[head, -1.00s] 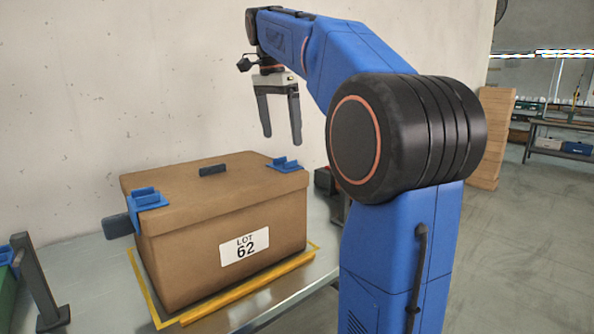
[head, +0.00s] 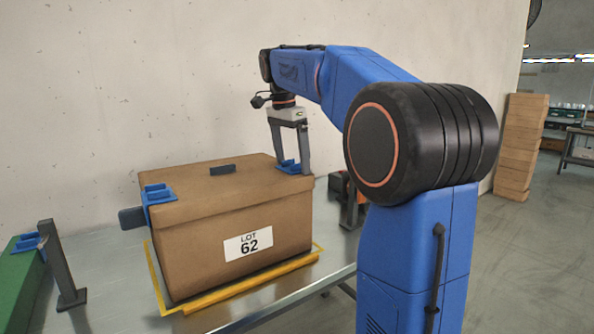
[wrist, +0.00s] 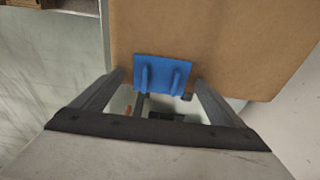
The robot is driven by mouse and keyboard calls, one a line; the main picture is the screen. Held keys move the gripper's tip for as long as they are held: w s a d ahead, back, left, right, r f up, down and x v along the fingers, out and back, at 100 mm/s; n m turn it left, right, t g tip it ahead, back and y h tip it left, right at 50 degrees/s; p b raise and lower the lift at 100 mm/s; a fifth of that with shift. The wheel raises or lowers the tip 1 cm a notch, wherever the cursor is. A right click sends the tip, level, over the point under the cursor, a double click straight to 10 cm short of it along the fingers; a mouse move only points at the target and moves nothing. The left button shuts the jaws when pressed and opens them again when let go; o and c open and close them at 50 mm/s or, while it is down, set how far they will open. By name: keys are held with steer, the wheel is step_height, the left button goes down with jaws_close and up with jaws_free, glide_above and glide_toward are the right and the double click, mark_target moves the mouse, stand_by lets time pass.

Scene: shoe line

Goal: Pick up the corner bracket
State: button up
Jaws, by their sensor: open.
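A blue corner bracket (head: 289,167) sits on the right corner of the brown box's lid, with upright ribs on top. It also shows in the wrist view (wrist: 163,72) at the box edge. My gripper (head: 291,164) is open and points down at this bracket. Its fingers reach down on either side of the ribs in the head view. In the wrist view the fingers (wrist: 160,82) stand apart, left and right of the bracket; I cannot tell whether they touch it. A second blue bracket (head: 158,194) sits on the box's front left corner. The box (head: 200,244) is labelled LOT 62.
The box stands inside a yellow outline on a metal table (head: 110,275). A dark handle (head: 222,170) rises from the lid. A green container (head: 20,285) with a blue bracket (head: 28,241) and a dark post (head: 62,265) are at left. A dark and orange object (head: 350,200) stands right of the box.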

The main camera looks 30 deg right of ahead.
steer(key=shift+f, duration=0.15)
steer(key=c, duration=1.2)
steer(key=shift+o, duration=0.2)
step_height(320, 180, up, 10)
